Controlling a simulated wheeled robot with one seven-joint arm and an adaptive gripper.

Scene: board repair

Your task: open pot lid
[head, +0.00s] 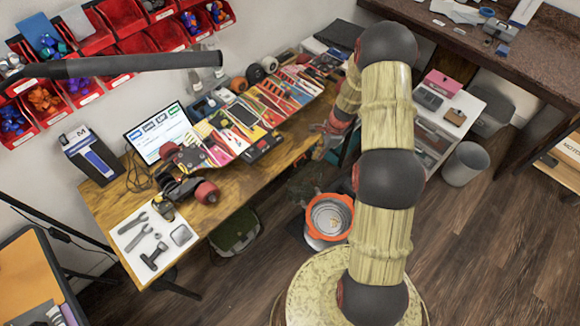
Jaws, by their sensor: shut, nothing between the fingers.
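A round vessel with an orange rim (313,222) and a pale inside stands low beside the wooden desk, left of my arm. It may be the pot, but I cannot tell for sure. I see no separate lid, and my arm hides part of its right side. My gripper (321,148) is small and partly hidden beyond my arm, near the desk's right end. It looks shut and empty, above and apart from the orange-rimmed vessel.
The wooden desk (103,207) holds a skateboard (178,178), tools on a white mat (128,222), a screen and many colourful items. A white drawer cabinet (462,112) and a grey bin (466,165) stand at right. Dark wooden floor is clear at lower right.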

